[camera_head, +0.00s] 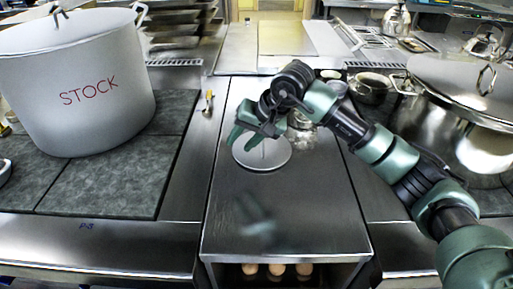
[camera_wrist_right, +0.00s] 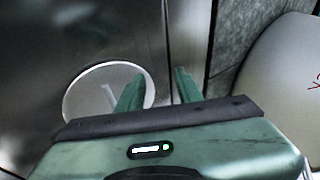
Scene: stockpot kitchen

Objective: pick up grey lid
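The grey lid (camera_head: 272,160) is a round, flat disc on the steel counter in the middle of the head view. A thin upright streak at its centre may be a knob or a reflection. My right gripper (camera_head: 243,137) is over the lid's far left part and hides some of it. In the right wrist view the lid (camera_wrist_right: 88,92) is left of the gripper (camera_wrist_right: 155,88), with one finger overlapping its edge. My left gripper is not in view.
A large white pot marked STOCK (camera_head: 75,75) stands on dark tiles (camera_head: 110,185) at left. A shiny lidded pot (camera_head: 460,120) is at right, behind my arm. A small utensil (camera_head: 209,103) lies left of the lid. The counter in front (camera_head: 280,215) is clear.

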